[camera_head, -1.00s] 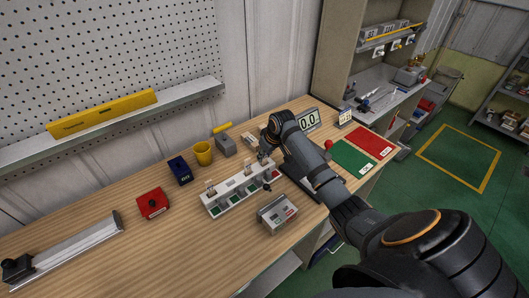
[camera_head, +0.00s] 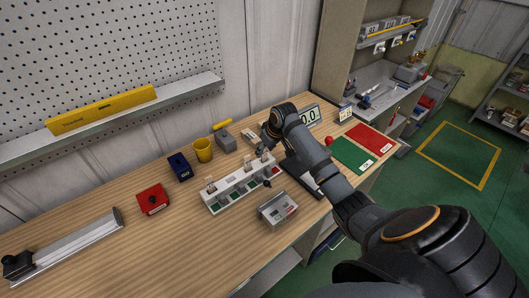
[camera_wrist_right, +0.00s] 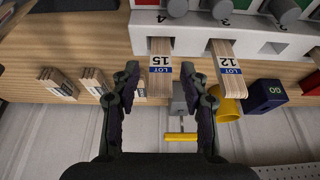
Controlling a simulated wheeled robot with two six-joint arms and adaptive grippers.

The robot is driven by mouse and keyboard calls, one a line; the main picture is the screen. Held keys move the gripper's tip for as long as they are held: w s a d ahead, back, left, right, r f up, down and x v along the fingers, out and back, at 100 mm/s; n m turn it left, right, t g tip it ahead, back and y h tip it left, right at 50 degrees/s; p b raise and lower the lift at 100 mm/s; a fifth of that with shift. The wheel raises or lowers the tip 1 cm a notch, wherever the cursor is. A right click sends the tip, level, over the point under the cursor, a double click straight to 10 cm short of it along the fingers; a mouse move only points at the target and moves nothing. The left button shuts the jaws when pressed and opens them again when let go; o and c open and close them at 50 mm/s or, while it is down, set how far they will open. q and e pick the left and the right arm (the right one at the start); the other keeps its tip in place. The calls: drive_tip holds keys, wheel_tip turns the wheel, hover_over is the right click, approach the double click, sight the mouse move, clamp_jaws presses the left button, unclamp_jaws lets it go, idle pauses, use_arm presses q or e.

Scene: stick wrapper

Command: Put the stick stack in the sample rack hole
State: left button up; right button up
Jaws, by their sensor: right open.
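The white sample rack (camera_head: 232,196) stands mid-table and fills the top of the right wrist view (camera_wrist_right: 190,35). A wooden stick stack labelled LOT 15 (camera_wrist_right: 161,62) stands in one of its holes, and a stack labelled LOT 12 (camera_wrist_right: 228,65) stands in another. My right gripper (camera_wrist_right: 160,76) is open, with a finger on each side of the LOT 15 stack in the wrist view. I cannot tell whether the fingers touch it. In the head view my right gripper (camera_head: 268,143) is over the rack's right end, partly hidden by my arm. My left gripper is out of view.
More stick stacks (camera_wrist_right: 57,84) stand at left in the wrist view. A yellow cup (camera_head: 203,151), blue box (camera_head: 180,168) and red box (camera_head: 152,199) stand left of the rack. A grey device (camera_head: 277,209) is in front.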

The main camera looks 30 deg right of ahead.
drive_tip(key=b+v, duration=0.1)
drive_tip(key=v, duration=0.9)
drive_tip(key=shift+r, duration=0.2)
drive_tip(key=shift+s, duration=0.1)
